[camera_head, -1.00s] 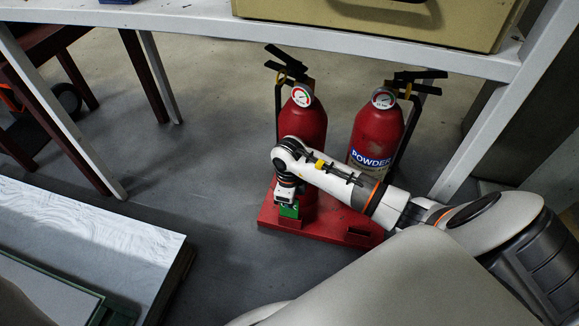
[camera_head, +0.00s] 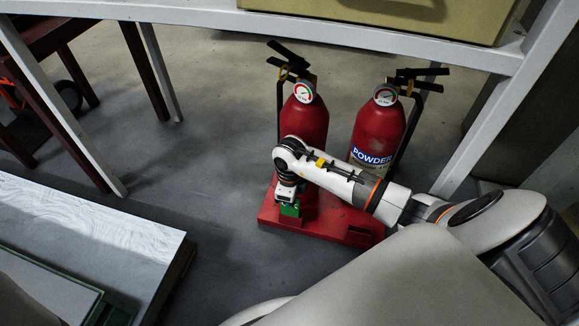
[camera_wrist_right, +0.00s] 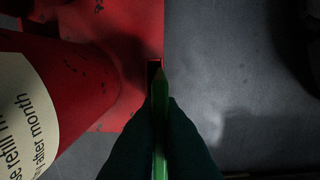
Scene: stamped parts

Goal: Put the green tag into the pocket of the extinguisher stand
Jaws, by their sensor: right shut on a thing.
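My right gripper (camera_head: 288,199) is shut on the green tag (camera_head: 290,209) and points down at the front left of the red extinguisher stand (camera_head: 325,229). In the right wrist view the tag (camera_wrist_right: 160,120) shows edge-on between the dark fingers of the gripper (camera_wrist_right: 160,128). Its far tip overlaps a small red pocket with a dark slot (camera_wrist_right: 154,66) at the stand's edge. The tag is just above or at this pocket; I cannot tell whether its tip is inside. My left gripper is not in view.
Two red extinguishers stand on the base: the left one (camera_head: 304,124) behind my wrist, the right one (camera_head: 379,130) labelled POWDER. A white shelf frame (camera_head: 370,54) passes overhead. A pale board (camera_head: 90,220) lies at lower left. The grey floor left of the stand is clear.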

